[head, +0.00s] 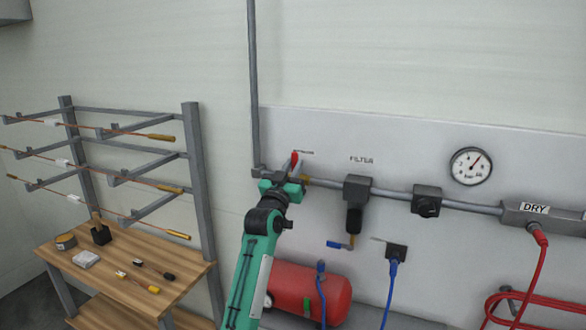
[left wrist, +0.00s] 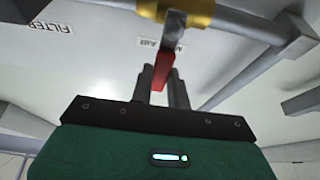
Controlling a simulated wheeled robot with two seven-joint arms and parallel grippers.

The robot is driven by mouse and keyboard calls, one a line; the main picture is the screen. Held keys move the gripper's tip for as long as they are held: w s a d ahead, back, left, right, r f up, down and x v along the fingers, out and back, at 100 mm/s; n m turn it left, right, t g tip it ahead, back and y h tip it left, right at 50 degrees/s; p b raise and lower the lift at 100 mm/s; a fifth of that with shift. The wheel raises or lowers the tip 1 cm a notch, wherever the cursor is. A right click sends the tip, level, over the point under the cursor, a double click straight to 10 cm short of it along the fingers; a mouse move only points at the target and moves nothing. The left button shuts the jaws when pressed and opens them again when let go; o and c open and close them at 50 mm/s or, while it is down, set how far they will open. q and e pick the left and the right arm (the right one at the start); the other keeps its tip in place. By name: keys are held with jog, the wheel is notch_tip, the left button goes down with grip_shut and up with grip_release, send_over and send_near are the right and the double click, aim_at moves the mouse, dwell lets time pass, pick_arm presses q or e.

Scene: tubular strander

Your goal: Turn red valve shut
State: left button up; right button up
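The red valve (head: 295,158) is a small red lever on the grey pipe, left of the FILTER label, with a brass fitting beside it. My left gripper (head: 292,178) reaches up to it from below. In the left wrist view the red lever (left wrist: 162,70) sits between the two grey fingers (left wrist: 162,85), which are close together with red against both. The lever's grey metal arm runs up to a brass fitting (left wrist: 190,10). The lever's lower end is partly hidden by the fingers. My right gripper is not in view.
The pipe runs right past a filter (head: 355,190), a black regulator (head: 427,202) and a round gauge (head: 471,166). A red tank (head: 308,290) stands below. A wooden bench (head: 120,290) and a grey rack (head: 195,150) stand left. Blue and red hoses hang at right.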

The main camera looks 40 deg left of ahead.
pick_arm(q)
jog(key=o, duration=0.4)
jog(key=shift+f, duration=0.1)
jog(key=shift+o, duration=0.2)
jog(key=shift+s+f, duration=0.15)
jog(key=shift+s, duration=0.15)
jog(key=b+v, duration=0.5)
jog(key=v, duration=0.8)
jog(key=shift+s+d, duration=0.1)
jog(key=shift+d, duration=0.05)
